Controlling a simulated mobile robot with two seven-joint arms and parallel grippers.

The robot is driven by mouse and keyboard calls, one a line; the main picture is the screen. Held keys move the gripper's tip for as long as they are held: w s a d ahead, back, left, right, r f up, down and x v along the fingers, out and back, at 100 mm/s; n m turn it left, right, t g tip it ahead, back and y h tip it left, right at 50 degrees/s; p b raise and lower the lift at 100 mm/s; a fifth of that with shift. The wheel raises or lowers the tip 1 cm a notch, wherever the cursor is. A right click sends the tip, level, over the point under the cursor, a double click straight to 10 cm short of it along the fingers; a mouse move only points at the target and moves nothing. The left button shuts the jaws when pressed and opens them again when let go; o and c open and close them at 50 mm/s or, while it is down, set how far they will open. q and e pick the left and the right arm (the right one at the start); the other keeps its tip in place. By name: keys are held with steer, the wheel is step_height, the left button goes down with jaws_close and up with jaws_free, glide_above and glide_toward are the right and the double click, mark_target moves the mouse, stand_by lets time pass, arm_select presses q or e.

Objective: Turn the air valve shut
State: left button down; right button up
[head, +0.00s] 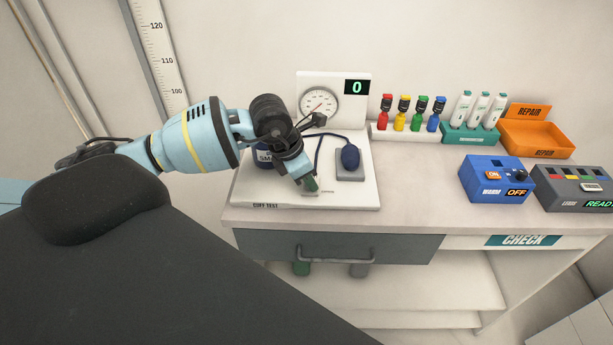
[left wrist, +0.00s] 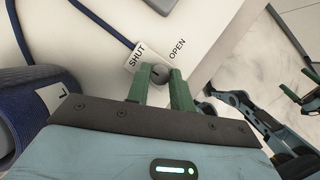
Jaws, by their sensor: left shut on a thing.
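The air valve, a small grey knob (left wrist: 158,73), sits on the white cuff test board (head: 355,198). Beside it in the left wrist view are a SHUT label (left wrist: 137,55) on the left and an OPEN label (left wrist: 177,48) on the right. My left gripper (head: 311,185) points down at the board's front part. In the left wrist view its green fingers (left wrist: 160,88) are shut on the knob, one on each side. The knob's pointing direction is not clear. In the head view the gripper hides the knob. My right gripper (left wrist: 308,86) shows partly at the right edge of the wrist view.
A dark blue cuff (head: 264,157) stands close left of my gripper. The gauge (head: 319,103) and a display (head: 357,87) reading 0 stand behind. A blue bulb (head: 350,157) with a hose lies right. Blue (head: 490,180) and grey boxes (head: 570,190) stand farther right.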

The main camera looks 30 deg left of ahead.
stand_by(0.3)
arm_select(q)
steer(key=c, duration=1.2)
jaws_free()
steer(key=shift+c, duration=0.2)
steer(key=shift+r, duration=0.1)
steer(key=v, duration=0.7)
steer(key=shift+r, duration=0.3)
steer(key=shift+a, duration=0.15)
